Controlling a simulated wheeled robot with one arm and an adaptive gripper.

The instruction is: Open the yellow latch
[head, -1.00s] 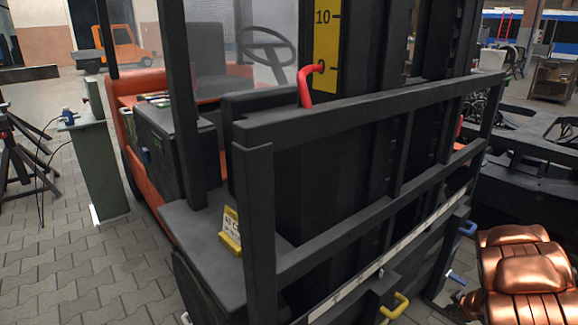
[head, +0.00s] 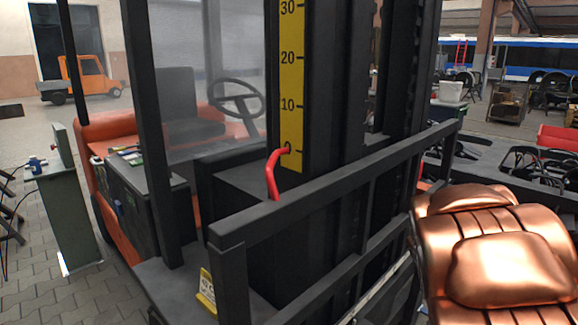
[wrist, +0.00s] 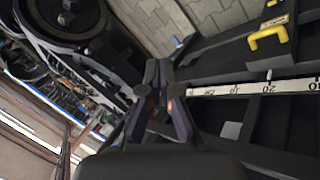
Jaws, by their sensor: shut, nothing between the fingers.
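A yellow U-shaped latch handle (wrist: 268,36) shows at the upper right of the wrist view, on a dark part of the forklift's front frame. My gripper (wrist: 158,68) is in the middle of the wrist view, its fingers together and empty. It is apart from the yellow handle, which lies up and to the right of the fingertips. I cannot tell whether the latch is open or closed.
The forklift's dark carriage frame (head: 345,185) fills the middle of the head view. A red handle (head: 272,174) stands behind its top bar. A yellow piece with a label (head: 207,297) sits lower left. A white measuring strip (wrist: 232,88) runs along the frame.

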